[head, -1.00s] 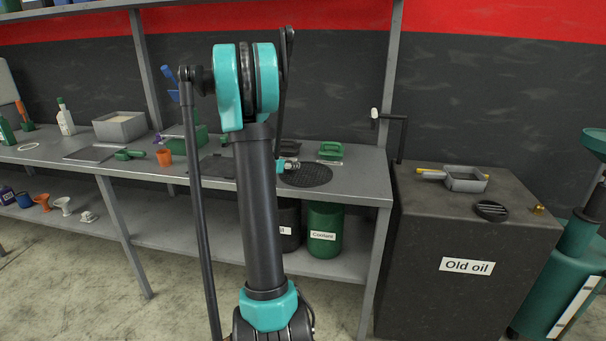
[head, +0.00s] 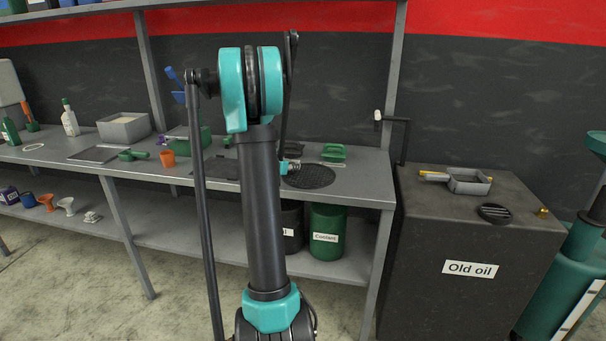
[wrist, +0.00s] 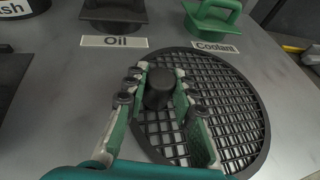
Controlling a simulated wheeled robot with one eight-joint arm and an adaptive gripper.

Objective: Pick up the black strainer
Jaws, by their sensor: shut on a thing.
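The black strainer (head: 309,176) is a round mesh disc on the grey workbench in the head view. In the wrist view the strainer (wrist: 232,110) fills the middle right, with a short black knob standing up near its left side. My gripper (wrist: 160,86) has its two green-padded fingers on either side of this knob and is shut on it. The disc looks flat at bench level; I cannot tell whether it touches the bench. In the head view my arm hides most of the gripper.
Behind the strainer are a black lid (wrist: 113,12) by an "Oil" label and a green lid (wrist: 211,18) by a "Coolant" label. A dark flat plate (head: 216,165) lies to the left. The "Old oil" cabinet (head: 468,295) stands right of the bench (head: 345,190).

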